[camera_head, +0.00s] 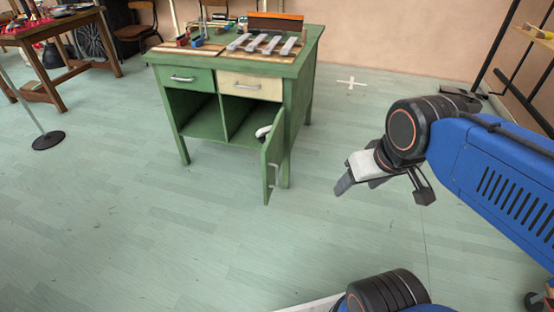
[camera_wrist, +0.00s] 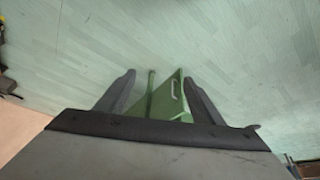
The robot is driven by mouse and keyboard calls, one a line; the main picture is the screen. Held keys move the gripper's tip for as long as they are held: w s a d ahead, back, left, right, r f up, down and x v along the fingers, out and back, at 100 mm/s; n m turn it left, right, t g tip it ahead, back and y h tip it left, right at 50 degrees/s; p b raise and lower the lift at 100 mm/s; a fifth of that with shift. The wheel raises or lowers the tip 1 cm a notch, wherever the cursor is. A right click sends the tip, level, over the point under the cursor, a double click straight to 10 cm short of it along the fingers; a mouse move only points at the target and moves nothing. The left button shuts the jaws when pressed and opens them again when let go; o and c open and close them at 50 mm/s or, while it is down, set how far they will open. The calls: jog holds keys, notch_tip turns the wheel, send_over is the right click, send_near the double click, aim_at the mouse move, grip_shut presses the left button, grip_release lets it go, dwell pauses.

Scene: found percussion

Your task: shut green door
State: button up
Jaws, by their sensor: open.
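The green door (camera_head: 270,172) hangs open at the right side of the green cabinet (camera_head: 303,95), swung out toward the front. Its pale handle (camera_head: 274,179) is on the door's face. My gripper (camera_head: 343,186) is in the air to the right of the door, apart from it and empty. In the wrist view the door (camera_wrist: 168,98) shows beyond and between the open fingers of my gripper (camera_wrist: 160,82). A narrow green part stands left of it there, and I cannot tell which part it is.
A wooden table (camera_head: 55,28) and a round black stand base (camera_head: 48,140) are at left. The floor in front is clear.

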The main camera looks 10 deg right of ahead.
jog(key=shift+w+a, duration=0.15)
jog(key=shift+w, duration=0.15)
jog(key=c, duration=1)
jog(key=w+a+y, duration=0.1)
jog(key=w, duration=0.1)
jog(key=w+a+g, duration=0.1)
jog(key=w, duration=0.2)
jog(key=w+a+f+y, duration=0.1)
jog(key=w, duration=0.1)
jog(key=shift+w+m+g+y, duration=0.15)
jog(key=shift+m+g+y, duration=0.15)
jog(key=shift+m+g, duration=0.1)
grip_shut()
jog(key=w+d+f+m+t+y, duration=0.1)
jog(key=w+d+f+m+y, duration=0.2)
jog(key=w, duration=1)
jog(key=w+f+m+y, duration=0.25)
jog(key=w+f, duration=0.35)
jog(key=w, duration=0.7)
send_near(268, 148)
jog(key=shift+n, duration=0.45)
jog(key=x, duration=0.5)
jog(key=shift+d+f, duration=0.3)
jog(key=shift+w+a, duration=0.15)
jog(key=shift+a, duration=0.25)
